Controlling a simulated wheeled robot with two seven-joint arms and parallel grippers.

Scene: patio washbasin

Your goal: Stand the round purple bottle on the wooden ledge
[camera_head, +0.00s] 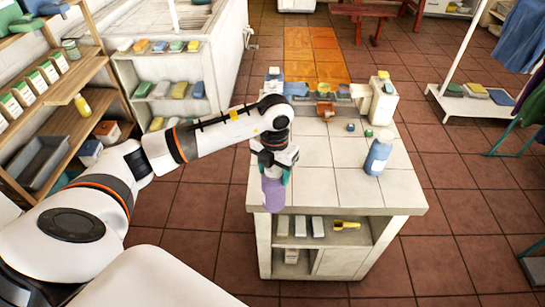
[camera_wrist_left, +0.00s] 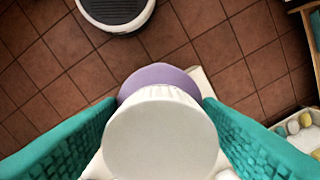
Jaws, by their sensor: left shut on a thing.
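The round purple bottle (camera_head: 273,195) is held upright by my left gripper (camera_head: 275,168), at the left front corner of the tiled counter. I cannot tell whether its base touches the counter. In the left wrist view its white cap (camera_wrist_left: 160,135) and purple shoulder (camera_wrist_left: 152,74) sit between the two teal fingers of my left gripper (camera_wrist_left: 158,130), which are shut on it. A wooden shelf unit (camera_head: 84,130) with several boards stands at the left; I cannot tell which wooden edge is the ledge. My right gripper is not in view.
A blue bottle (camera_head: 377,157) stands on the right of the tiled counter (camera_head: 335,187), with small items along its back. A yellow bottle (camera_head: 82,105) and boxes occupy the wooden shelves. A white rack (camera_head: 170,108) stands behind my left arm.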

